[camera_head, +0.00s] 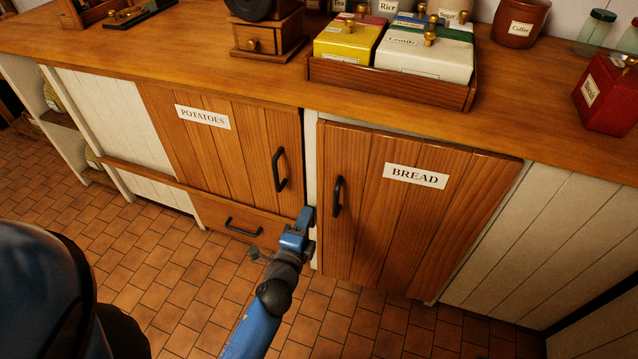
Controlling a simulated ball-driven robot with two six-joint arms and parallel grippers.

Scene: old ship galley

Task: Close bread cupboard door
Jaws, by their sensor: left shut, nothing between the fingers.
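The bread cupboard door (405,215) is reddish wood with a white BREAD label and a black handle (337,197) near its left edge. Its handle edge appears to stand slightly out from the white frame, with a thin gap along the top, so it looks a little ajar. My left gripper (304,218) is shut and empty. In the picture it is just left of the door's lower left edge, in front of the white post between the two cupboards. I cannot tell if it touches the door. My right gripper is out of view.
The potatoes cupboard door (225,145) looks shut to the left, above a drawer (235,221). The wooden counter (200,60) above holds a tray (390,87) of tins, a grinder (268,38) and a red tin (605,95). The tiled floor (150,270) in front is clear.

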